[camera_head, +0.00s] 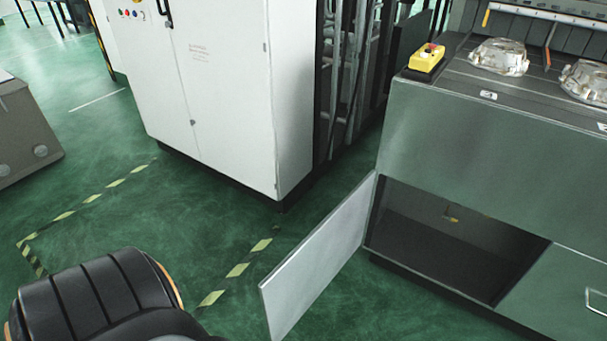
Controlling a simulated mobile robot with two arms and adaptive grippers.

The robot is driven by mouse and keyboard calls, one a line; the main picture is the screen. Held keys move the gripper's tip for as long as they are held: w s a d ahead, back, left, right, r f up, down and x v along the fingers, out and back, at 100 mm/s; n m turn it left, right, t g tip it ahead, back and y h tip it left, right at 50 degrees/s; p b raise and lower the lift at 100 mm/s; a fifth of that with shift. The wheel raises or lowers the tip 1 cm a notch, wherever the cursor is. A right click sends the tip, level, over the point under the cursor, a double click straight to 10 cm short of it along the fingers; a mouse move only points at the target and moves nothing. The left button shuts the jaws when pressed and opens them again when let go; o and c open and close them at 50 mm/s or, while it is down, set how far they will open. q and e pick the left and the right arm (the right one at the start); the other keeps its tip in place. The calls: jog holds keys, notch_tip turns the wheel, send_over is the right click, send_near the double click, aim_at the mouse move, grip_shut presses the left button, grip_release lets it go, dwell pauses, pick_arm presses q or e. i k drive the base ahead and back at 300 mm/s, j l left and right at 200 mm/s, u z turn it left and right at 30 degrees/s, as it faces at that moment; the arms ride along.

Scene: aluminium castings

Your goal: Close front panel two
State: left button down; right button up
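A light grey front panel (318,262) stands swung open from the lower front of the grey machine (480,155). It is hinged at the left side of a dark rectangular opening (450,245) and sticks out toward me over the floor. To the right of the opening a second panel (565,295) lies flush with the machine front, with a metal handle (596,303) at the picture's right edge. I see no number on either panel. Neither of my grippers shows in this view.
A yellow box with a red button (427,57) and metal castings (499,57) sit on the machine top. A white cabinet (225,90) stands left of it. A black padded, ribbed object (95,295) fills the lower left. Green floor (130,225) with dashed marking lies between.

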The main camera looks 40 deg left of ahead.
aim_at(292, 287)
jog(key=k+j+z, duration=0.1)
jog(key=j, duration=0.3)
jog(key=k+j+z, duration=0.1)
jog(key=j, duration=0.3)
jog(key=k+j+z, duration=0.1)
jog(key=j, duration=0.25)
jog(key=k+j+z, duration=0.1)
jog(key=j, duration=0.3)
jog(key=k+j+z, duration=0.1)
jog(key=j, duration=0.25)
jog(key=i+j+z, duration=0.1)
jog(key=j, duration=0.65)
jog(key=j+z, duration=0.1)
jog(key=j, duration=0.65)
